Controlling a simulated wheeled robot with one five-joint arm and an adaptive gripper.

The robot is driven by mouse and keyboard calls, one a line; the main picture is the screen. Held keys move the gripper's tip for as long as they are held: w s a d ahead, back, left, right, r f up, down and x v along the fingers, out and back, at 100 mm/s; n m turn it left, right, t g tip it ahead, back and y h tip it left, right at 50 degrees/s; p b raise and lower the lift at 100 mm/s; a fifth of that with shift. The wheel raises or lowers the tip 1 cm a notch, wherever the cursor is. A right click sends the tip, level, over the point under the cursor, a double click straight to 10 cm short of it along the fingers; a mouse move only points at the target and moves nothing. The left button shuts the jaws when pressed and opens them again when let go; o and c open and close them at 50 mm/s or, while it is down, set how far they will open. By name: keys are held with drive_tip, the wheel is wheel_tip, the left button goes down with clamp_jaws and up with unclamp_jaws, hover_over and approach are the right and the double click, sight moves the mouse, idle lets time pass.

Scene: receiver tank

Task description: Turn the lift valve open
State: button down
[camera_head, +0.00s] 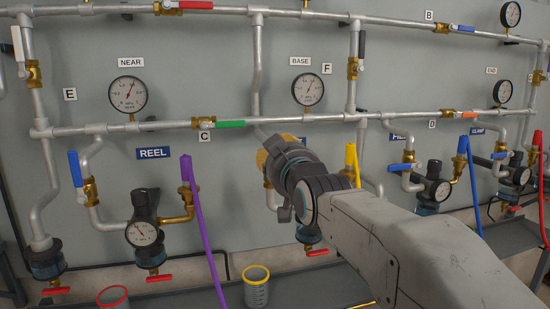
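I cannot read the word LIFT on any label in view. A blue label (302,139) under the BASE gauge is mostly hidden behind my arm, so its word cannot be read. Below it a brass valve body (264,163) shows at the left edge of my gripper (277,180); its handle is hidden. My gripper is at this valve, seen from behind. Its fingertips are mostly hidden, so I cannot tell whether it is open or touching the valve. Another label (398,137), right of my arm, is partly covered; a blue-handled valve (409,143) stands beside it.
The REEL branch (152,153) at left has a blue-handled valve (75,169), a regulator and a purple hose (199,225). A green handle (230,124) lies along the middle pipe. A yellow hose (352,160) hangs close behind my arm. A yellow-rimmed cup (256,290) stands below.

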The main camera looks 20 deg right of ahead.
drive_tip(key=shift+d+r+m, duration=0.1)
drive_tip(key=shift+d+m, duration=0.2)
drive_tip(key=shift+m, duration=0.2)
drive_tip(key=c, duration=1)
unclamp_jaws()
drive_tip(key=shift+o, duration=0.2)
drive_tip(key=shift+s, duration=0.1)
drive_tip(key=s, duration=1.1)
drive_tip(key=shift+s, duration=0.4)
